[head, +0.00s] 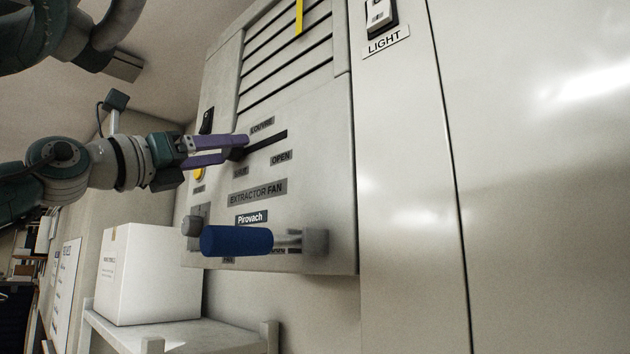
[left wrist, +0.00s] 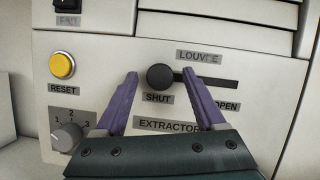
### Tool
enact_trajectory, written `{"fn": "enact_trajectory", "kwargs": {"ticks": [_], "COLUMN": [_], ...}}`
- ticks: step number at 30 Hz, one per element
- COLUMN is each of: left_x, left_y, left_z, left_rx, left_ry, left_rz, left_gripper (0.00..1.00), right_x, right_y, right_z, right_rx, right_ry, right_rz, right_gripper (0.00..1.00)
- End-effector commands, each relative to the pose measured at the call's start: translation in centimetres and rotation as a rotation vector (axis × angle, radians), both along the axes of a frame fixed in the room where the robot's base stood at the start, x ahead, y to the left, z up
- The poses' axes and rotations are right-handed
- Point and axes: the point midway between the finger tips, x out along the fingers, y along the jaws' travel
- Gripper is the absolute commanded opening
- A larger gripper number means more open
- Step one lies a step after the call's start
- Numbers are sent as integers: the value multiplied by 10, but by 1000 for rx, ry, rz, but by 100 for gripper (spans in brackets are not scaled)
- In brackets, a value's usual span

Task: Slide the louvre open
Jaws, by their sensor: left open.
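The louvre slider is a dark round knob (left wrist: 160,77) at the SHUT end of a black horizontal slot (left wrist: 222,83) on the extractor fan panel (head: 312,170). The slot runs right toward the OPEN label. My left gripper (head: 222,150) reaches in from the left in the head view. In the left wrist view its purple fingers (left wrist: 160,73) are open, one on each side of the knob, with gaps to it. In the head view the fingers partly hide the knob. Louvre slats (head: 288,60) fill the panel's top. My right gripper cannot be made out.
Below the slot, a blue handle (head: 236,241) sticks out from the panel. A yellow RESET button (left wrist: 62,65) and a rotary dial (left wrist: 68,138) lie left of the slider. A LIGHT switch (head: 379,14) is at upper right. A white box (head: 148,275) stands on a shelf (head: 190,335).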

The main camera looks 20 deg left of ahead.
Motion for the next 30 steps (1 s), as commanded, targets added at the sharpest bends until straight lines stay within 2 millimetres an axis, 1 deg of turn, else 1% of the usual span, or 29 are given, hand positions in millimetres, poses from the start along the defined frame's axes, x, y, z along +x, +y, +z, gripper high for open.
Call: {"fn": "enact_trajectory", "kwargs": {"ticks": [1,2,19,20,30], "left_x": [0,0,0,0,0], "left_y": [0,0,0,0,0], "left_z": [0,0,0,0,0], "left_rx": [0,0,0,0,0], "left_ry": [0,0,0,0,0], "left_rz": [0,0,0,0,0], "left_gripper": [70,66,2,0,0], "right_x": [0,0,0,0,0], "right_y": [0,-1,-2,-2,-1], "right_z": [0,0,0,0,0], "right_rx": [-1,-2,-6,-6,-4], "right_ry": [0,0,0,0,0], "right_rz": [1,2,3,3,2], "right_gripper": [50,50,50,50,50]}}
